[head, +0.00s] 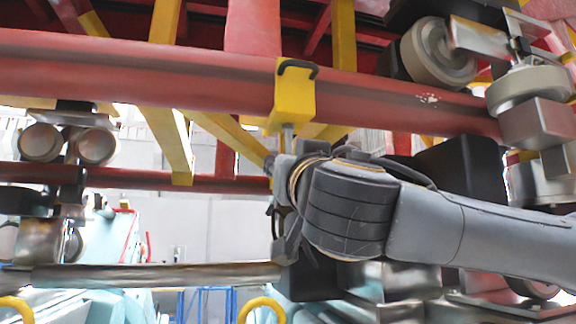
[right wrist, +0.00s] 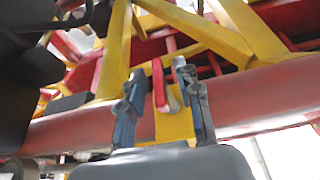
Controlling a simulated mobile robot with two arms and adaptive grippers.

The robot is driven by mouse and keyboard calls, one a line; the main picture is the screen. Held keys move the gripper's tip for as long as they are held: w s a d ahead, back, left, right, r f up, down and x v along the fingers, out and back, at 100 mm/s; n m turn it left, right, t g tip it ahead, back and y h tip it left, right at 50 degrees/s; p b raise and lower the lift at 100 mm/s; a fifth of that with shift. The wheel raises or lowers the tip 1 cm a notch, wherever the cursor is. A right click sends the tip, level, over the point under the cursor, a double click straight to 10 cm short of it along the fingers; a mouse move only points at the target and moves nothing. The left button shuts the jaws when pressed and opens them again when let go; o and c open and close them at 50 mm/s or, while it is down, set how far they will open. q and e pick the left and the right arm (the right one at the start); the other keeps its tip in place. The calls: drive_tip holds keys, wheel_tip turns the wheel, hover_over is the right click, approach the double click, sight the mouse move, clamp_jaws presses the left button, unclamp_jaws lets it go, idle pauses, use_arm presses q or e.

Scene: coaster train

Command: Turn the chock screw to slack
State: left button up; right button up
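A small red-and-grey piece shows between the fingertips. I cannot tell whether the fingers touch the screw. My left gripper is not in view.
The red rail (head: 150,75) crosses above my right arm. Yellow braces (head: 168,140) run between the rails. Wheel assemblies hang at the left (head: 70,145) and right (head: 437,52). A metal bar (head: 150,276) lies low at the left.

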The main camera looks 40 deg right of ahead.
drive_tip(key=v, duration=1.2)
